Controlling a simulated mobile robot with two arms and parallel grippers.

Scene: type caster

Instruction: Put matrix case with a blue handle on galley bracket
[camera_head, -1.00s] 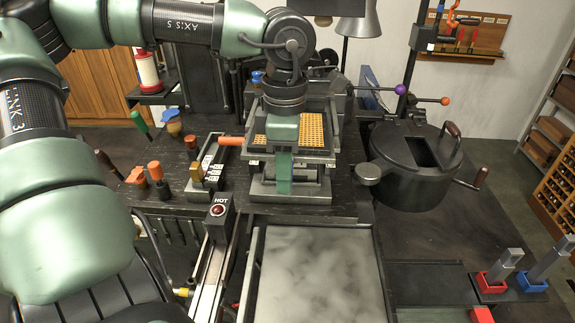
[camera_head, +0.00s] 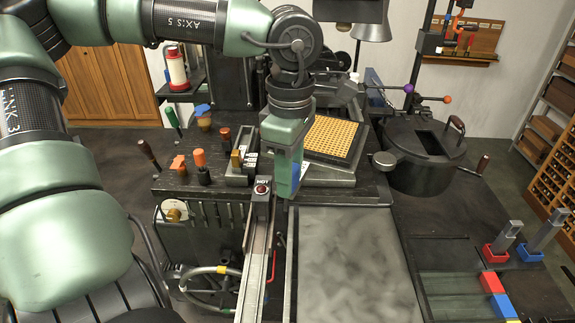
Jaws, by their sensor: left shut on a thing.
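My left gripper (camera_head: 287,190) points down in front of the machine, beside the near left corner of a yellow gridded plate in a dark frame, which looks like the matrix case (camera_head: 333,138). A strip of blue (camera_head: 296,174), likely its handle, shows at the fingers, and the gripper is shut on it. The fingers hide most of the handle and its join to the case. The case looks turned at an angle above the grey machine bed (camera_head: 335,177); I cannot tell whether it touches it. I cannot surely pick out the galley bracket. My right gripper is not in view.
A HOT-marked post (camera_head: 263,187) with a rail stands close below the gripper. A dark narrow rack (camera_head: 241,160) and orange-handled tools (camera_head: 199,160) are at left. A black round pot (camera_head: 420,155) is at right. A bare grey slab (camera_head: 350,265) lies in front.

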